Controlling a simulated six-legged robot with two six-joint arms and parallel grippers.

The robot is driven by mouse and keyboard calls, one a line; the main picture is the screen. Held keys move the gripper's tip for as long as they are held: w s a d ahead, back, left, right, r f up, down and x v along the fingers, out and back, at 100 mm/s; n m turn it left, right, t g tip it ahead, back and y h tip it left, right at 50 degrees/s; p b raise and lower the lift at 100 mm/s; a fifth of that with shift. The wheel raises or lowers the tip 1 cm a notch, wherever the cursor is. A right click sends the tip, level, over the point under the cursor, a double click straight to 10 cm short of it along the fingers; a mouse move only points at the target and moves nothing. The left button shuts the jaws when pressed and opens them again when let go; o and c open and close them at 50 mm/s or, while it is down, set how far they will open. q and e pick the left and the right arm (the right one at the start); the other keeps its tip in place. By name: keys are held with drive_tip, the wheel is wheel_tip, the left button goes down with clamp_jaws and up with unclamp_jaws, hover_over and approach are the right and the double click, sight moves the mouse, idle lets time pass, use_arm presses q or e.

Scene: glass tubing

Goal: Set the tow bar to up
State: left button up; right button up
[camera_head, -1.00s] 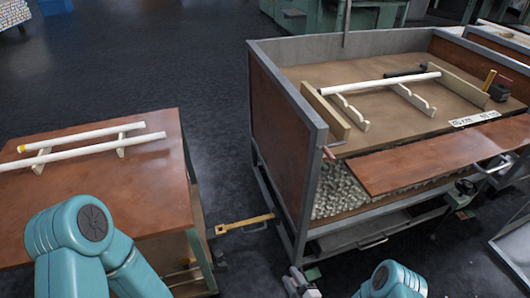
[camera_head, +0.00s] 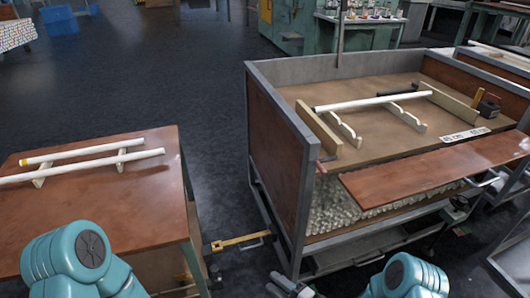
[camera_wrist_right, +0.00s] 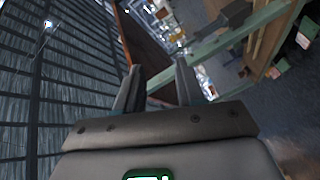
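The yellow tow bar (camera_head: 240,241) sticks out low from the left side of the large cart (camera_head: 284,150). It lies about level, just above the floor, with its end piece toward the left table. My right gripper shows in the right wrist view (camera_wrist_right: 158,72) with its two dark fingers apart and nothing between them. In the head view my right arm is at the bottom edge, right of the tow bar and apart from it. My left arm is at the lower left; its gripper is out of the picture.
A brown table (camera_head: 150,200) with white tubes on stands is at left. The cart carries a tube on wooden supports, a dark red board (camera_head: 430,168) and a drawer of glass pieces. Dark floor (camera_head: 200,120) is open between table and cart, narrowing near the tow bar.

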drive_tip(key=s+a+r+n+g, duration=0.2)
drive_tip(key=s+a+n+g, duration=0.1)
drive_tip(key=s+n+g, duration=1.3)
drive_tip(key=s+d+f+n+t+h, duration=0.15)
drive_tip(key=s+d+n+h, duration=0.35)
drive_tip(key=n, duration=0.7)
drive_tip(key=s+d+f+n+h, duration=0.35)
drive_tip(key=s+d+n, duration=0.2)
drive_tip(key=n, duration=0.75)
drive_tip(key=w+d+n+t+p, duration=0.1)
drive_tip(key=w+n+t, duration=0.3)
drive_tip(key=w+n, duration=0.25)
use_arm(q)
wheel_tip(320, 180, up, 24)
drive_tip(key=p, duration=2.2)
drive_tip(key=shift+p, duration=0.4)
drive_tip(key=shift+w, duration=0.15)
drive_tip(key=c, duration=0.4)
clamp_jaws()
drive_tip(key=shift+f, duration=0.1)
use_arm(e)
wheel_tip(320, 180, up, 23)
drive_tip(key=shift+s+r+g, duration=0.15)
drive_tip(key=shift+s+g, duration=0.2)
drive_tip(key=shift+s, duration=0.05)
